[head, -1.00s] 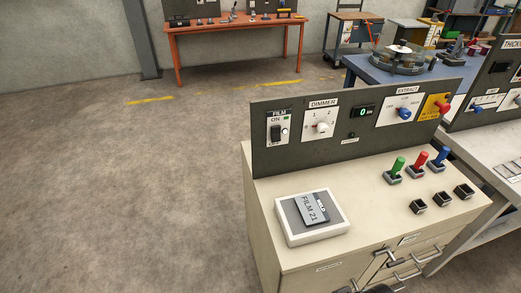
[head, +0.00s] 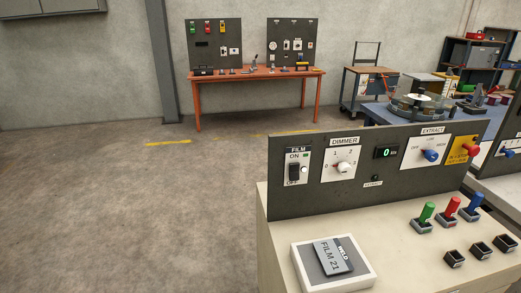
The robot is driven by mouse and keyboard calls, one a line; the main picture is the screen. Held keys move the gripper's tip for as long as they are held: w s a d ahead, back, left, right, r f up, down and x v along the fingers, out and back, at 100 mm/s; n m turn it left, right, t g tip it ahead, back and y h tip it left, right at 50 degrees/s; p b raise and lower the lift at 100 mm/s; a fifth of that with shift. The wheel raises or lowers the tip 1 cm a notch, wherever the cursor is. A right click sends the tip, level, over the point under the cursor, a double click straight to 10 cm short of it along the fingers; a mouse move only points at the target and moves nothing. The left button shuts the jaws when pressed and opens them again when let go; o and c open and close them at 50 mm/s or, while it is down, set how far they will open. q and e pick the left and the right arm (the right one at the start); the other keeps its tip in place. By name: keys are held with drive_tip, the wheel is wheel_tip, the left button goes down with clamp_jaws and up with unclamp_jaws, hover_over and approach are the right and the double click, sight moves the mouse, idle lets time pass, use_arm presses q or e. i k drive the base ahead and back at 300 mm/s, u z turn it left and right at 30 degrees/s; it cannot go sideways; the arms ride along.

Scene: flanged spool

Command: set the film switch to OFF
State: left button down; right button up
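The film switch (head: 294,172) is a black rocker on a white plate at the left end of the dark upright panel (head: 330,199). The plate reads FILM at the top, ON above the rocker and OFF below it. The picture is too small to tell which way the rocker is set. Neither of my grippers shows in the head view.
The panel also holds a dimmer knob (head: 342,167), a display (head: 387,152) reading 0, and an extract knob (head: 431,155). On the cabinet top stand a FILM 21 tray (head: 298,264) and green, red and blue levers (head: 451,208). Floor at left is clear.

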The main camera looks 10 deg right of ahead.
sight(294, 168)
drive_tip(key=u, duration=0.05)
drive_tip(key=k, duration=1)
drive_tip(key=z, duration=0.95)
drive_tip(key=i, duration=1.6)
drive_tip(key=u, duration=0.2)
